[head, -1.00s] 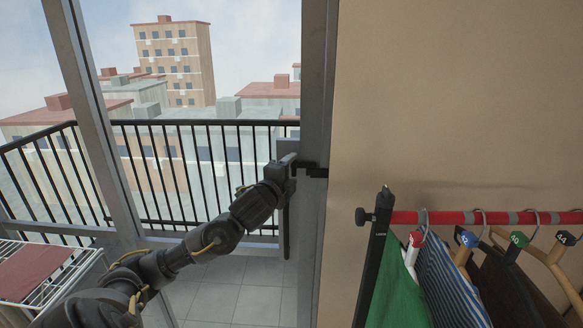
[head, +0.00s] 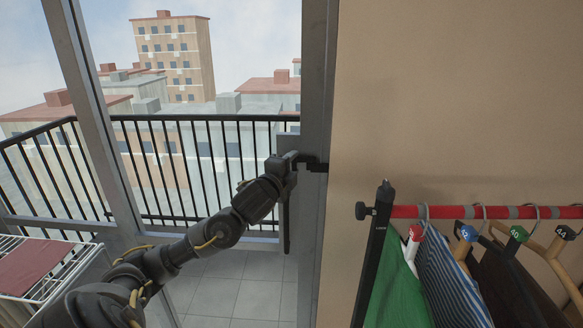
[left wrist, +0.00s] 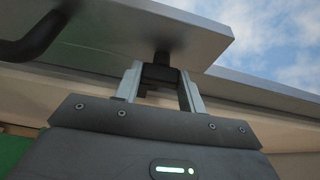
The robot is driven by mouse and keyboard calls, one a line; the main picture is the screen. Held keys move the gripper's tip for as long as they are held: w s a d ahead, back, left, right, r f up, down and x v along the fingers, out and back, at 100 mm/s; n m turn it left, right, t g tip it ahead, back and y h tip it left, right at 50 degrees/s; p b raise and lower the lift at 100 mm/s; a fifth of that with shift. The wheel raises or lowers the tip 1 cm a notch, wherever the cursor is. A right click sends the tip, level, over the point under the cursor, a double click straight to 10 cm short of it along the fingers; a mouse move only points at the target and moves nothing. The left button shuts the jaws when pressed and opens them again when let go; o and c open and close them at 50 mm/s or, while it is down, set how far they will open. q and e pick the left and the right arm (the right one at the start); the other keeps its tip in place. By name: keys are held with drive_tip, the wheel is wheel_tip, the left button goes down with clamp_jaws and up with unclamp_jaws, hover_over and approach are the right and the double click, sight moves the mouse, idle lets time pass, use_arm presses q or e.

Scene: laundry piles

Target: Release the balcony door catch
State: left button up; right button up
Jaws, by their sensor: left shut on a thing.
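The balcony door catch (head: 316,165) is a small dark piece on the grey door frame, right of the balcony opening. My left gripper (head: 291,158) reaches it from the left at the frame's edge. In the left wrist view the two pale fingers (left wrist: 160,88) are shut on a dark block of the catch (left wrist: 160,73), whose stem goes up to a grey frame member. The gripper hides part of the catch in the head view, so I cannot tell its exact turn. My right gripper is not in view.
A clothes rack with a red rail (head: 450,212) and hanging garments stands at the right by the beige wall. A drying rack (head: 45,270) with a reddish cloth is at the lower left. A black balcony railing (head: 200,118) runs beyond the tiled floor (head: 235,290).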

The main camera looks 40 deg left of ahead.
use_arm(q)
drive_tip(key=n+b, duration=0.2)
drive_tip(key=b, duration=0.1)
drive_tip(key=f+n+t+y+b, duration=0.1)
drive_tip(key=n+b, duration=0.2)
drive_tip(key=shift+t+b, duration=0.3)
drive_tip(key=shift+b, duration=0.1)
drive_tip(key=n+b, duration=0.1)
drive_tip(key=n+y+b, duration=0.1)
drive_tip(key=n, duration=0.1)
drive_tip(key=shift+w+d+n+t, duration=0.1)
drive_tip(key=shift+d+n+t, duration=0.05)
drive_tip(key=shift+n+t, duration=0.15)
drive_tip(key=shift+r+n+y, duration=0.1)
drive_tip(key=shift+n+y, duration=0.7)
drive_tip(key=shift+n, duration=0.4)
drive_tip(key=shift+n+y, duration=0.4)
drive_tip(key=shift+n, duration=0.8)
drive_tip(key=n+y, duration=0.1)
drive_tip(key=n, duration=0.2)
drive_tip(key=n+g+y, duration=0.1)
drive_tip(key=n+y, duration=0.1)
drive_tip(key=shift+w+d+r+n+p, duration=0.1)
drive_tip(key=shift+n+p, duration=0.3)
drive_tip(key=shift+n+g+y, duration=0.5)
drive_tip(key=shift+n+y, duration=0.1)
drive_tip(key=shift+n, duration=0.7)
drive_tip(key=shift+n+y, duration=0.3)
drive_tip(key=shift+n, duration=0.1)
drive_tip(key=o, duration=1)
